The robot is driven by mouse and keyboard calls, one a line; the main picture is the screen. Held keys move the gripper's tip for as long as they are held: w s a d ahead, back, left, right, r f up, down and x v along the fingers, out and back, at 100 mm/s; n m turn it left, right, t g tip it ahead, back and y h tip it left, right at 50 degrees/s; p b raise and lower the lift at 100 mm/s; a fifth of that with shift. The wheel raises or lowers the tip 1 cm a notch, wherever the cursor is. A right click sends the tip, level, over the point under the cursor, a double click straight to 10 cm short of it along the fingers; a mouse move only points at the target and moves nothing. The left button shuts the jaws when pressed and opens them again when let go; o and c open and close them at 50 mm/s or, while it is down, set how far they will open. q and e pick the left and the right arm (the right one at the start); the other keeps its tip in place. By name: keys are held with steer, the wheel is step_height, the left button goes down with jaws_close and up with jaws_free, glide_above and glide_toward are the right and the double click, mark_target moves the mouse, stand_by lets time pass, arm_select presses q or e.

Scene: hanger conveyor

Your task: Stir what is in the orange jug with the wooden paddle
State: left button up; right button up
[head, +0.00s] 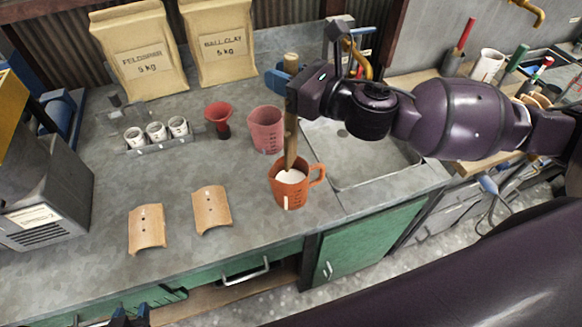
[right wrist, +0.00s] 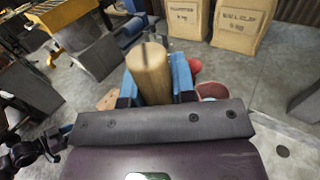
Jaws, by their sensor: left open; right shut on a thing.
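The orange jug (head: 291,197) stands upright on the grey counter, its handle to the right, with white material inside. The wooden paddle (head: 290,150) is near upright, its lower end inside the jug's mouth; whether it touches the white material I cannot tell. My right gripper (head: 287,84) is shut on the paddle's upper part, above the jug. In the right wrist view the paddle's round top (right wrist: 150,72) shows between the blue fingers, and the jug is mostly hidden. My left gripper (head: 130,317) is open, only partly in view at the bottom edge, far left of the jug.
A pink-red jug (head: 267,130) stands just behind the orange jug, with a red funnel (head: 219,118) left of it. Two curved tan tiles (head: 212,209) lie to the left. A sink (head: 365,160) is at right. A rack (head: 155,143) holds white cups.

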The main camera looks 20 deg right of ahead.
mark_target(297, 61)
steer(key=shift+r, duration=0.1)
steer(key=shift+r, duration=1.95)
